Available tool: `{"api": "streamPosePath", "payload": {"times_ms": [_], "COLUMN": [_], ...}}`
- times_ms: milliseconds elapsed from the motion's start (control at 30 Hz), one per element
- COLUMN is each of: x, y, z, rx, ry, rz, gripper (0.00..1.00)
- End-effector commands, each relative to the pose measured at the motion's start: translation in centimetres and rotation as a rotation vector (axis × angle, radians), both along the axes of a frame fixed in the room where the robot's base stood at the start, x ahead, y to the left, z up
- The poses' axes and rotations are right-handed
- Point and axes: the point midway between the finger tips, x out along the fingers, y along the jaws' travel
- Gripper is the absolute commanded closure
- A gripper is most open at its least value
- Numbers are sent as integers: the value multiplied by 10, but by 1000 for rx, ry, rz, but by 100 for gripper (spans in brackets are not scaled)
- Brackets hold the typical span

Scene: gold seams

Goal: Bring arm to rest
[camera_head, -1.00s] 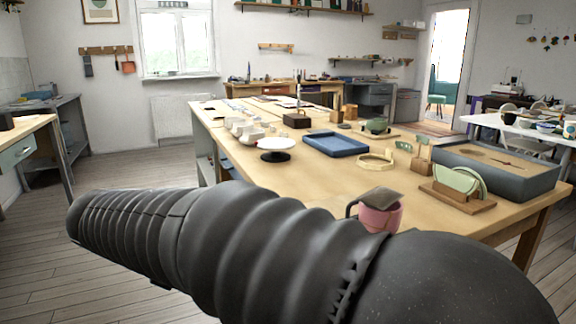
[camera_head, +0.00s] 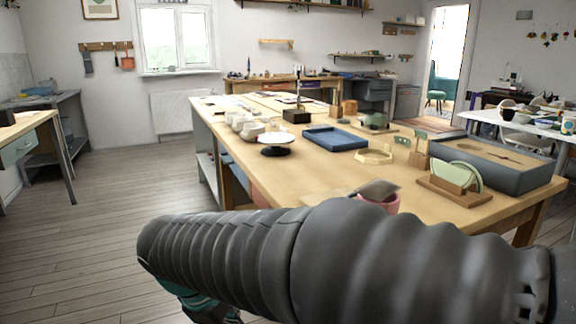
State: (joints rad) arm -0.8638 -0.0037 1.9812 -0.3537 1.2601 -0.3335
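My arm, in a dark ribbed sleeve, crosses the lower part of the head view from the bottom right to the lower left. Teal and dark parts of my arm show under its left end at the bottom edge. My gripper's fingers cannot be made out, so what they hold, if anything, is hidden. A pink mug (camera_head: 379,202) stands on the wooden table (camera_head: 330,178), mostly hidden behind my arm. A flat grey-brown piece (camera_head: 378,189) lies across its top.
The table holds a blue tray (camera_head: 335,139), a black-and-white turntable (camera_head: 275,141), a pale ring (camera_head: 373,157), a wooden rack with green plates (camera_head: 455,186) and a grey sand-coloured box (camera_head: 500,165). Open wooden floor (camera_head: 110,215) lies left of the table.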

Motion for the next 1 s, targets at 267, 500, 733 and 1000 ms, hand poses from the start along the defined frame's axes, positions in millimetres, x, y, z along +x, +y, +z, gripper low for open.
{"api": "streamPosePath", "payload": {"times_ms": [267, 500, 733, 1000], "x": [-18, -41, -68, -75], "y": [-80, -152, -214, -248], "z": [-6, -7, -2, 15], "rx": [328, 557, 657, 688], "ry": [-72, -176, -305, -417], "rz": [-475, -849, -1074, -1183], "gripper": [100, 100, 100, 100]}}
